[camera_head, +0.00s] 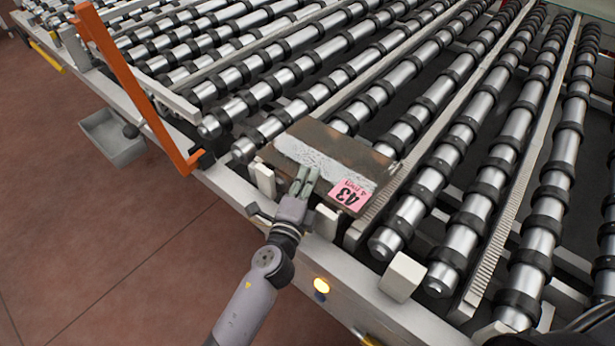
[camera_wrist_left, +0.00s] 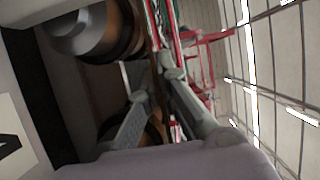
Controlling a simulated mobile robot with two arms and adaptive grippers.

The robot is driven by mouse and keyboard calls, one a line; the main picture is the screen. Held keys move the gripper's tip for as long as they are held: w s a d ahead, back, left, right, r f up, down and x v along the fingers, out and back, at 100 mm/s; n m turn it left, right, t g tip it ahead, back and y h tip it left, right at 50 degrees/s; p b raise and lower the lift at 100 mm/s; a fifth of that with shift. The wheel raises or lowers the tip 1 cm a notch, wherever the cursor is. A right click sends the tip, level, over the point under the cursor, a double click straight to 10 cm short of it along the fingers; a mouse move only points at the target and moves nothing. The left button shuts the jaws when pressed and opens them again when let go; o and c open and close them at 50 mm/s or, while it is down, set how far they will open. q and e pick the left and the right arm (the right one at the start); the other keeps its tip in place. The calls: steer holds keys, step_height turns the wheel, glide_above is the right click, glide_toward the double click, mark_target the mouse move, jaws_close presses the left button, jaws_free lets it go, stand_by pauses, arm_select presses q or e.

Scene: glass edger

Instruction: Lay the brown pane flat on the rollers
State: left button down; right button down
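The brown pane (camera_head: 346,146) has a pale grey band and a pink label reading 43. In the head view it lies about level over the near ends of the rollers (camera_head: 381,87), at the front rail. Whether it rests fully on them or is slightly above cannot be told. My left gripper (camera_head: 306,178) reaches over the rail to the pane's near edge. In the left wrist view the fingers (camera_wrist_left: 155,88) are close together, with a thin brown edge between them, and appear shut on the pane. The lower finger is hidden in the head view. My right gripper is out of view.
An orange upright arm (camera_head: 135,88) stands on the frame left of the pane. White blocks (camera_head: 402,277) sit along the front rail (camera_head: 345,268), some beside the pane. A grey tray (camera_head: 112,138) is at the left. Bare rollers extend behind and right.

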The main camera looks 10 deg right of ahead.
arm_select(q)
steer(key=c, duration=2.3)
jaws_free()
steer(key=o, duration=0.6)
steer(key=shift+f, duration=0.15)
steer(key=shift+f, duration=0.1)
steer(key=shift+f, duration=0.15)
steer(key=shift+s+b, duration=0.1)
steer(key=shift+b, duration=0.2)
steer(key=shift+s+a, duration=0.1)
steer(key=shift+a, duration=0.05)
